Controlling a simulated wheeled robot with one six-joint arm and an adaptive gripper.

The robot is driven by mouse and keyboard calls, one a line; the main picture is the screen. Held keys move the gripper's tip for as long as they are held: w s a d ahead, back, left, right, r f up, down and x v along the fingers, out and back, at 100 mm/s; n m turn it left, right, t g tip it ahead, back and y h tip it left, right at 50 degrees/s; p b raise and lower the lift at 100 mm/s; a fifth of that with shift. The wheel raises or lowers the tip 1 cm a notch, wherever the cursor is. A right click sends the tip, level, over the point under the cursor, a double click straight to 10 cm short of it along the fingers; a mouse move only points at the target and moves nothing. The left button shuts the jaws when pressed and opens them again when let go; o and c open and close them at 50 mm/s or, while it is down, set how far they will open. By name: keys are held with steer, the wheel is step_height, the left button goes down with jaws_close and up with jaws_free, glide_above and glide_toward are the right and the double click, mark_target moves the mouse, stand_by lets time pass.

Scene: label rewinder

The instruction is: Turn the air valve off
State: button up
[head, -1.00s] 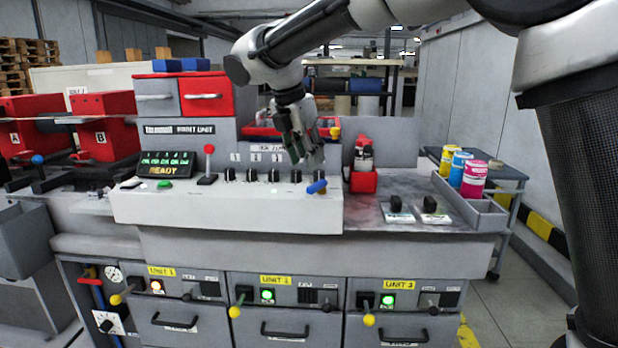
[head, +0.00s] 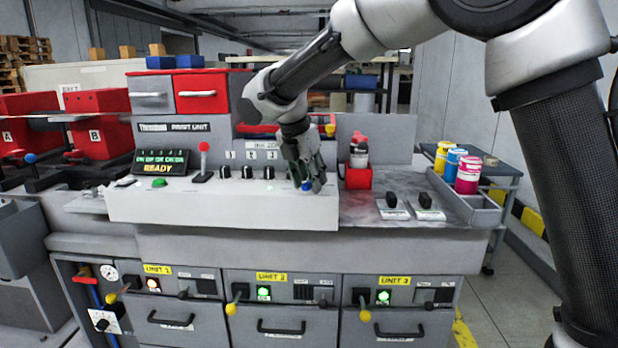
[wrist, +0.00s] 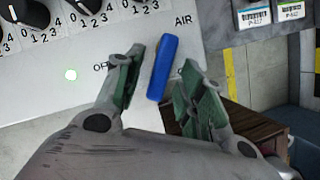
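The air valve's blue handle (wrist: 162,68) shows in the wrist view on the pale panel, with the word AIR to its upper right and OFF partly hidden to its left. The handle stands nearly upright in that view, leaning a little right at the top.
Several black numbered knobs (head: 247,172) line the panel left of the valve. A red holder with bottles (head: 358,172) stands just right. Two black-handled blocks (head: 392,206) lie on the worktop. Colored cans (head: 468,174) stand in a tray at far right.

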jaws_close()
steer(key=shift+a, duration=0.1)
steer(key=m, duration=0.3)
steer(key=shift+w+a+g+h, duration=0.35)
steer(key=shift+g+h, duration=0.05)
steer(key=m, duration=0.2)
steer(key=shift+w+a+m+g+h, duration=0.25)
steer(key=shift+w+m+g+h, duration=0.05)
steer(key=shift+w+m+g, duration=0.1)
steer(key=m, duration=0.1)
steer(key=w+m+g, duration=0.1)
steer(key=m, duration=0.1)
steer(key=shift+a+h, duration=0.2)
steer(key=shift+h, duration=0.1)
steer(key=shift+w+m+g, duration=0.25)
steer(key=shift+m+g, duration=0.05)
steer(key=shift+m, duration=0.5)
steer(key=shift+w+m+g, duration=0.2)
steer(key=shift+m+g, duration=0.1)
steer(key=shift+m, duration=0.5)
